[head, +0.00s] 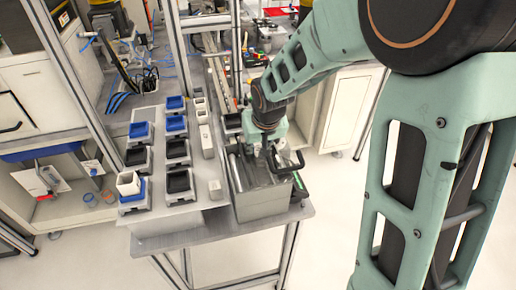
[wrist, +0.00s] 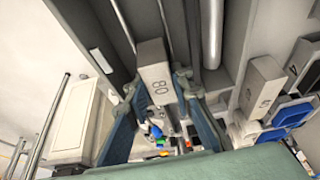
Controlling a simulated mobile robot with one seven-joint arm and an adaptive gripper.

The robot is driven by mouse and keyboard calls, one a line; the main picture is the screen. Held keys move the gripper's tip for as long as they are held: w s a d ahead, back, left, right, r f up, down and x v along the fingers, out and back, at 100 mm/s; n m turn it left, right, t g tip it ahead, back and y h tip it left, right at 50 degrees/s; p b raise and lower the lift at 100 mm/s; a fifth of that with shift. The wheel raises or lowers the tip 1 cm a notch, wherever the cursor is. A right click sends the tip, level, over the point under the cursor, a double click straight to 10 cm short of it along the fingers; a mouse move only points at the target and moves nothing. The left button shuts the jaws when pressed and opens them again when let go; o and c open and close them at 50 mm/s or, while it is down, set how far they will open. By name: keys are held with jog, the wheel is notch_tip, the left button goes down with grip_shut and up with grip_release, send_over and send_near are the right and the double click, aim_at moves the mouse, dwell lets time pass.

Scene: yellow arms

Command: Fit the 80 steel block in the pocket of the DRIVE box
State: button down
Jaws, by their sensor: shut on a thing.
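The 80 steel block (wrist: 155,68) is a light grey block with "80" on its face. In the wrist view it stands between the two blue-green fingers of my gripper (wrist: 158,88), which are shut on it. In the head view my gripper (head: 272,155) is over the grey bin (head: 262,205) at the right of the table, and the block cannot be made out there. Several small boxes with blue or black tops stand in rows, such as a blue one (head: 176,123) and a black one (head: 179,181). No DRIVE label is readable, so I cannot tell which box it is.
Other pale blocks stand on the table (head: 206,140), and another numbered block (wrist: 262,85) shows at right in the wrist view. A white block (head: 128,182) sits in the front left blue box. Metal frame posts (head: 72,75) rise at the left. The table's front strip (head: 215,233) is clear.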

jog(key=shift+f+b, duration=0.65)
jog(key=shift+b, duration=0.1)
dwell(0.5)
dwell(0.3)
jog(key=c, duration=1.7)
grip_release()
jog(key=shift+o, duration=0.5)
jog(key=shift+r+p, duration=2.45)
jog(key=shift+r, duration=1.1)
